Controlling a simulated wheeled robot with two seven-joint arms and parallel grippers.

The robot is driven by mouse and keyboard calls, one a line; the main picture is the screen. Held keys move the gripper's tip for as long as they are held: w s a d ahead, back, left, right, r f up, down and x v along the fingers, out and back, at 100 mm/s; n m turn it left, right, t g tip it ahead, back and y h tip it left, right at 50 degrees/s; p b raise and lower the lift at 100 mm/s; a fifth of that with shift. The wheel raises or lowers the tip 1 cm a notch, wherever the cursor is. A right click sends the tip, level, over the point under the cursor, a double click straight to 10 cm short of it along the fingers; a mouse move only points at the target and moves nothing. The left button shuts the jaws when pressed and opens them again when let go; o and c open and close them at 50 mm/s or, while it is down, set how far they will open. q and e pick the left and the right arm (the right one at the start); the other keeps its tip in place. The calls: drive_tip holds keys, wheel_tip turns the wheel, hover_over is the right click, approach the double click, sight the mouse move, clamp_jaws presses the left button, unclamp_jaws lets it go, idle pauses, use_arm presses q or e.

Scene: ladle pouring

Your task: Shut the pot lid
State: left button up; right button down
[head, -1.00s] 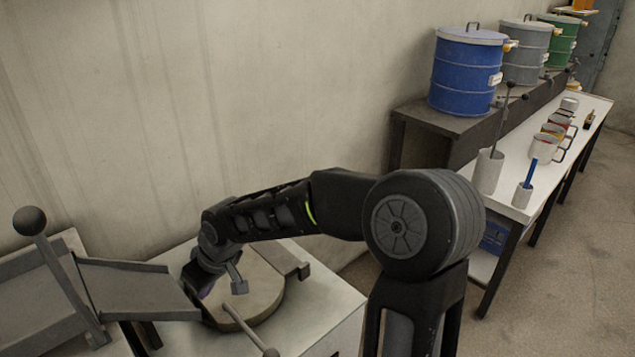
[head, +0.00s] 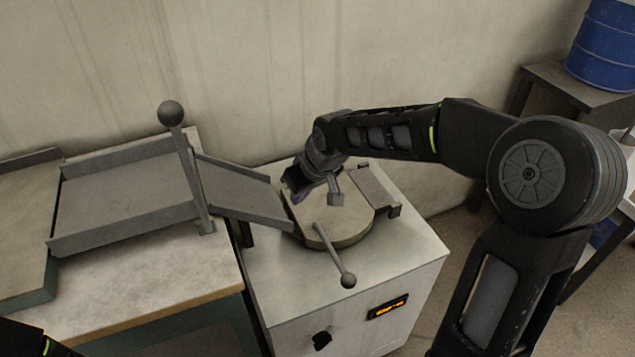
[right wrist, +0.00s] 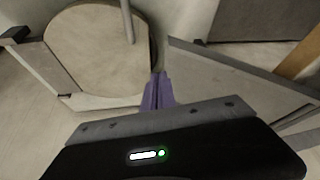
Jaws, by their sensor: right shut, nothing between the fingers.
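The pot lid (head: 342,219) is a round, flat, pale disc lying level on top of the white cabinet. A rod handle with a ball end (head: 347,279) extends from it toward the front. The lid also shows in the right wrist view (right wrist: 97,55). My right gripper (head: 292,190) is at the left back edge of the lid, beside the grey chute. Its purple fingers (right wrist: 157,92) are together and hold nothing; whether they touch the lid I cannot tell. My left gripper is out of view; only a bit of its arm shows at the lower left.
A grey sloped chute (head: 240,188) ends at the lid's left side. A tilting tray (head: 125,195) with a ball-topped lever (head: 171,114) stands on the left bench. The cabinet (head: 420,250) has an orange display and a dark knob. A blue drum (head: 603,45) stands at the far right.

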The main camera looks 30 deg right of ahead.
drive_tip(key=s+a+r, duration=0.1)
drive_tip(key=a, duration=0.2)
drive_tip(key=s+a+r+b, duration=0.1)
drive_tip(key=a, duration=0.1)
drive_tip(key=s+a+r+b, duration=0.1)
drive_tip(key=a, duration=0.2)
drive_tip(key=shift+s+a+r, duration=0.3)
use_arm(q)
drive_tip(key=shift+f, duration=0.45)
